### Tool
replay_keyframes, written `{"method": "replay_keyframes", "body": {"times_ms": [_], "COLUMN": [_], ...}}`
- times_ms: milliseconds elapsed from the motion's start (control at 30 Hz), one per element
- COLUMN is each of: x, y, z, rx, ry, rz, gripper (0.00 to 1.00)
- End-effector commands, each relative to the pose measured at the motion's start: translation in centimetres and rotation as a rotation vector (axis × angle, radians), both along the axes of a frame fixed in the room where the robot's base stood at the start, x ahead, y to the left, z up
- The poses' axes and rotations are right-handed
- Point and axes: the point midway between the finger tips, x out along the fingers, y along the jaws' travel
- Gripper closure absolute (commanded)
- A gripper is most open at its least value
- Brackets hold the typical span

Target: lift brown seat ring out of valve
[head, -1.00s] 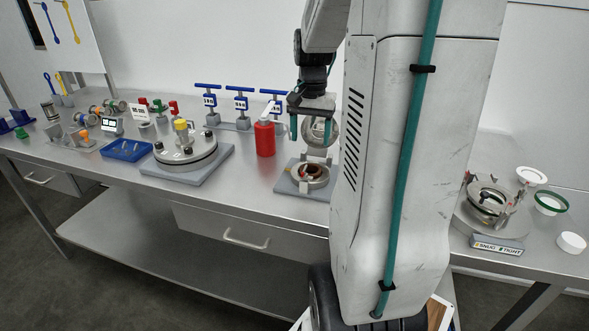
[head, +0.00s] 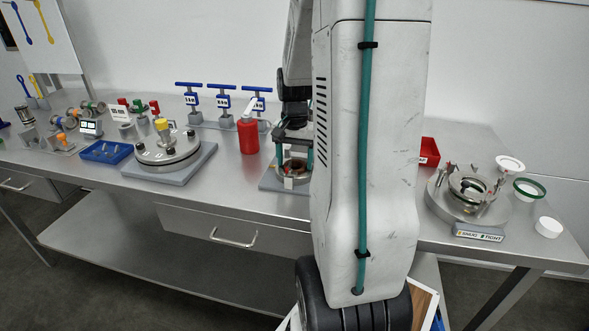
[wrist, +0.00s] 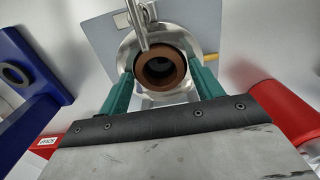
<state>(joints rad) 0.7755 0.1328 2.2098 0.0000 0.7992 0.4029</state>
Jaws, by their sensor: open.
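The brown seat ring (wrist: 161,70) sits in the round metal valve body (wrist: 128,58). It also shows in the head view (head: 296,166), partly hidden by my gripper and arm. The valve stands on a grey base plate (head: 270,182). My gripper (wrist: 163,84) is open over the valve. Its two teal fingers are on either side of the ring in the wrist view. In the head view my gripper (head: 294,158) points down, low over the valve. I cannot tell whether the fingertips touch the ring.
A metal rod (wrist: 136,24) extends over the valve's far edge in the wrist view. A red bottle (head: 248,136) stands left of the valve, with blue-handled clamps (head: 224,105) behind. A round flanged lid (head: 168,147) is further left. A clamp fixture (head: 467,195) stands right.

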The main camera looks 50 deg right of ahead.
Motion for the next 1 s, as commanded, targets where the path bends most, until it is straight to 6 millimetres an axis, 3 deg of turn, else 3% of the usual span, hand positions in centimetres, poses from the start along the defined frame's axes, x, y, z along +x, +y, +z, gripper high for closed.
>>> {"method": "replay_keyframes", "body": {"times_ms": [200,300,333,1000], "x": [0.0,0.0,0.0,0.0], "y": [0.0,0.0,0.0,0.0], "z": [0.0,0.0,0.0,2.5], "rx": [0.0,0.0,0.0,-0.001], "ry": [0.0,0.0,0.0,0.0], "rz": [0.0,0.0,0.0,0.0], "gripper": [0.35,0.62,0.67,0.68]}}
